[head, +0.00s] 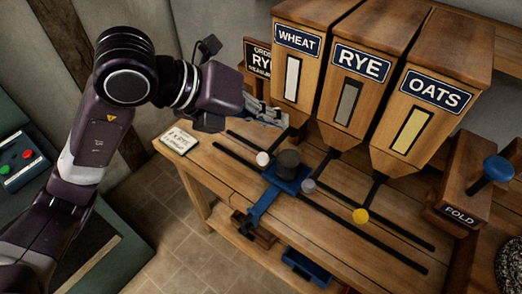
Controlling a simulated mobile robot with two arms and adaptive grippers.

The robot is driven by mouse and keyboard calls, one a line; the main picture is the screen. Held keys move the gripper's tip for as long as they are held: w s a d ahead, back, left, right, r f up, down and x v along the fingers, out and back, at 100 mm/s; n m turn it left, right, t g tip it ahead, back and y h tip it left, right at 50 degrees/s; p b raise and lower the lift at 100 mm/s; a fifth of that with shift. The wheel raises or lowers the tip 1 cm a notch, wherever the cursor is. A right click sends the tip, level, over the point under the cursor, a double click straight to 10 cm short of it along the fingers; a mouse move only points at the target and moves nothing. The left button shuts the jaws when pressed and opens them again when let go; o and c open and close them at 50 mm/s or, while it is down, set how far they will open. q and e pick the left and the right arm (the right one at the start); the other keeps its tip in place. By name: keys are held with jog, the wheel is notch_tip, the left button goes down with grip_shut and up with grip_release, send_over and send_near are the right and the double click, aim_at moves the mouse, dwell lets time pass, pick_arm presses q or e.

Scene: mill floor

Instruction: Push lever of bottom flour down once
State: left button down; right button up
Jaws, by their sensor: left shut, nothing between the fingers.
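Three wooden flour bins stand in a row: wheat (285,50), rye (343,75) and oats (413,110). A lever reaches forward under each: one with a white knob (262,158), one with a grey knob (308,186) and one with a yellow knob (360,216). A blue carriage (266,200) holding a dark round cup (288,160) sits on the bench rails, between the white and grey knobs. My left gripper (270,114) is shut and empty, beside the wheat bin's lower front and above the white knob. My right gripper is out of view.
A small card (176,140) lies at the bench's left end. A wooden box labelled FOLD (459,214) with a blue knob (497,168) stands at right. A blue tray (305,266) sits below the bench top.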

pick_arm(q)
jog(key=w+a, duration=0.1)
jog(key=a+t+y, duration=0.1)
jog(key=a, duration=0.1)
jog(key=shift+w+n+y, duration=0.3)
jog(key=shift+w+n, duration=0.05)
jog(key=shift+n, duration=0.05)
jog(key=shift+d+f, duration=0.1)
jog(key=shift+f, duration=0.1)
jog(key=b, duration=0.6)
send_over(260, 156)
notch_tip(260, 156, down, 8)
jog(key=shift+r, duration=0.1)
jog(key=shift+f+b, duration=0.3)
jog(key=shift+f, duration=0.1)
dwell(0.5)
jog(key=shift+f+b, duration=0.35)
jog(key=shift+b, duration=0.1)
